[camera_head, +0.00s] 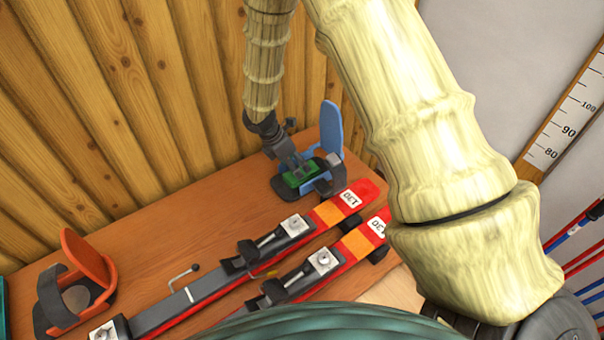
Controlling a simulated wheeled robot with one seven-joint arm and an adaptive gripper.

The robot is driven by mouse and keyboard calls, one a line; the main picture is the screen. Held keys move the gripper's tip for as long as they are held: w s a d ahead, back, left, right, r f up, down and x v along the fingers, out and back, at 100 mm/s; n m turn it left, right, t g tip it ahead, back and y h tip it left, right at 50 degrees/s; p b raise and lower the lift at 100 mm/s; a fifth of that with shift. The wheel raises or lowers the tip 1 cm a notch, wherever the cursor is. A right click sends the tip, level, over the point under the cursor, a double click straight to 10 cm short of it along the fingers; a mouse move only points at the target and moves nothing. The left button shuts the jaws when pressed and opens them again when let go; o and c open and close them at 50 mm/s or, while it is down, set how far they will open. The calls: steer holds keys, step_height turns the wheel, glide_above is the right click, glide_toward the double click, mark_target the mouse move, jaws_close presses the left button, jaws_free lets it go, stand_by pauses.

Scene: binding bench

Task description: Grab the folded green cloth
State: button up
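The folded green cloth (301,178) is a small green patch, low on the dark base of a blue-backed holder (332,128) at the far right of the wooden bench. My gripper (293,167) comes down from above and its tip end is right over the cloth, overlapping its upper left part in the picture. The fingers are small and dark here. I cannot tell whether they touch the cloth or how far apart they are. Part of the cloth is hidden behind the gripper.
Two red and orange skis (345,203) with bindings lie across the bench (170,225), in front of the blue holder. An orange-backed holder (88,258) stands at the left. A plank wall (110,100) rises behind. The bench between the holders is mostly clear.

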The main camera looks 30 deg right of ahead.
steer(key=shift+p+x, duration=0.65)
steer(key=shift+x, duration=1.85)
steer(key=shift+w+d, duration=0.1)
steer(key=shift+c, duration=0.5)
steer(key=c, duration=0.5)
